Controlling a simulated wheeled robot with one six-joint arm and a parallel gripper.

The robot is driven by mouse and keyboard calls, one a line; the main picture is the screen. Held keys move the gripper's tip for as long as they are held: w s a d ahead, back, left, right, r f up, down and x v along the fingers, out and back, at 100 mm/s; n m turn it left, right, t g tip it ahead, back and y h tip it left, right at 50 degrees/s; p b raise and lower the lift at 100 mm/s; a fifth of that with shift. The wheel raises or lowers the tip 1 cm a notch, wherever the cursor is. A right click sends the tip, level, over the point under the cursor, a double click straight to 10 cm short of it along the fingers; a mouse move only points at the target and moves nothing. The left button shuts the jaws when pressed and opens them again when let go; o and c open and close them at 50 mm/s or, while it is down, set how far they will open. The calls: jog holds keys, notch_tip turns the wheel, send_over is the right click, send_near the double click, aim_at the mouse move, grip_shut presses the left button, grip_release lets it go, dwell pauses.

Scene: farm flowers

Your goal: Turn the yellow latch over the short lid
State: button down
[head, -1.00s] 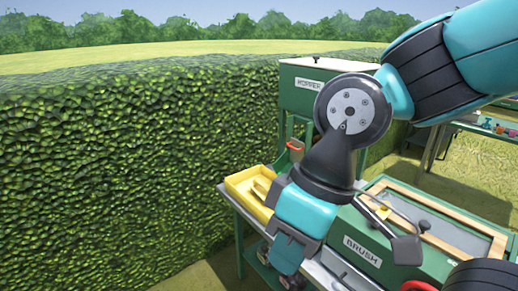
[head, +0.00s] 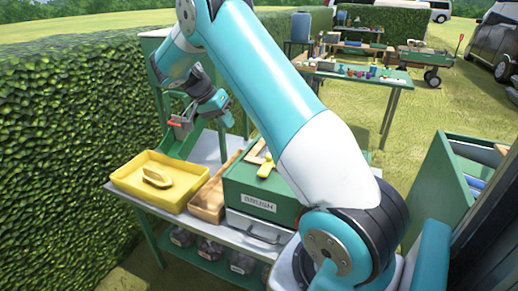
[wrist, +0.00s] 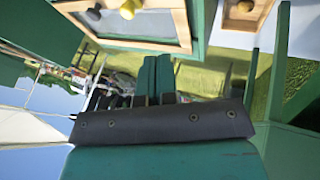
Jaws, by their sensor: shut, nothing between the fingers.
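The yellow latch (head: 265,168) is a small yellow piece on top of the green box labelled BRUSH (head: 258,205), beside a pale wooden frame edge. My arm hides much of the box top, so I cannot tell which lid is the short one or how the latch lies over it. In the wrist view, a yellow knob (wrist: 130,9) stands at the top edge on a wood-framed panel (wrist: 140,32), next to a dark knob (wrist: 93,13). My gripper (head: 225,118) is up and behind the box, apart from the latch. Its two fingers (wrist: 157,75) are together and empty.
A yellow tray (head: 130,184) with a yellow piece in it and a wooden tray (head: 205,202) stand left of the box on the bench. A green upright stand is behind them. The hedge (head: 60,130) borders the left. Another table (head: 350,80) stands farther back.

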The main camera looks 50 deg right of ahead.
aim_at(266, 166)
jog(key=shift+m+g, duration=0.3)
jog(key=shift+m, duration=0.3)
jog(key=x, duration=0.3)
jog(key=p+x, duration=0.1)
jog(key=x, duration=0.3)
jog(key=d+p+x, duration=0.1)
jog(key=x, duration=0.2)
jog(key=shift+s+d, duration=0.15)
jog(key=shift+d, duration=0.05)
jog(key=s, duration=0.1)
jog(key=s+p, duration=0.1)
jog(key=s+f+p, duration=0.1)
jog(key=shift+d, duration=0.3)
jog(key=shift+s+f, duration=0.35)
jog(key=shift+s, duration=0.05)
jog(key=shift+s+d+f+m+b, duration=0.25)
jog(key=shift+s+m+b, duration=0.2)
jog(key=shift+m+b, duration=0.05)
jog(key=shift+s+r+g, duration=0.1)
jog(key=shift+s+g, duration=0.15)
jog(key=shift+g, duration=0.05)
